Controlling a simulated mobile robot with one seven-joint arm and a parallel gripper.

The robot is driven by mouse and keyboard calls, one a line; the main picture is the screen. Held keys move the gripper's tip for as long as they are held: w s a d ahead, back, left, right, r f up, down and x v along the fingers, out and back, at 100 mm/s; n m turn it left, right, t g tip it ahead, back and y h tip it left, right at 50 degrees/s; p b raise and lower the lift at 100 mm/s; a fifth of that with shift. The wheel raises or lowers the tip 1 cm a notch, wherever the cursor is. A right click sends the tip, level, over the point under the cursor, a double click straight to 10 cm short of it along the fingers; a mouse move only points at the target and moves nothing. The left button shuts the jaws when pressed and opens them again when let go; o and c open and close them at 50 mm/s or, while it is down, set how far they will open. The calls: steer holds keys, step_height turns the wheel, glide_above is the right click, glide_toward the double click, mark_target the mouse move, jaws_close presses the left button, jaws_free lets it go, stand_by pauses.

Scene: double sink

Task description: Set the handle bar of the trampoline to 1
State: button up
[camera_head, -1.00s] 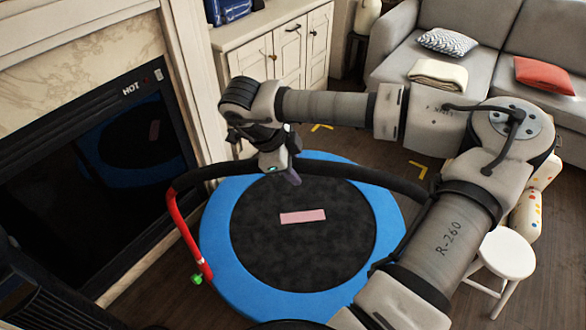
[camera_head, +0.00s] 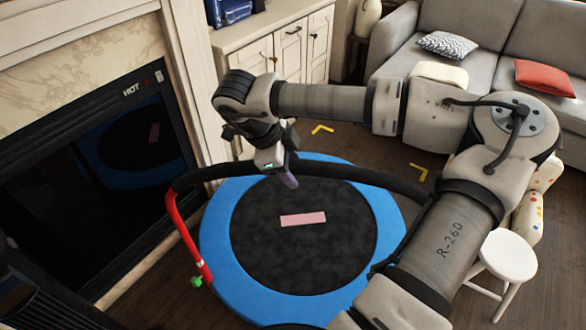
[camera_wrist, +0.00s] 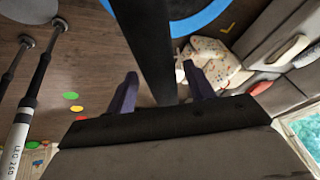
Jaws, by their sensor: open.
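The trampoline (camera_head: 380,228) has a blue rim and a dark mat with a pink patch. Its black handle bar (camera_head: 340,170) arches above the rim, from the red post (camera_head: 190,240) on the left to behind my arm on the right. A green knob (camera_head: 197,281) is at the foot of the red post. My gripper (camera_head: 290,180) is open at the middle of the bar. In the wrist view the black bar (camera_wrist: 150,40) runs between the two purple fingers of my gripper (camera_wrist: 160,72), with gaps beside it. Contact cannot be told.
A black fireplace screen (camera_head: 80,170) stands close on the left. A white stool (camera_head: 506,255) is at the right. A grey sofa (camera_head: 400,50) with cushions and a white cabinet (camera_head: 285,45) are behind. Yellow floor marks (camera_head: 418,172) lie on open floor beyond the trampoline.

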steer(key=b+v, duration=0.1)
steer(key=v, duration=1.1)
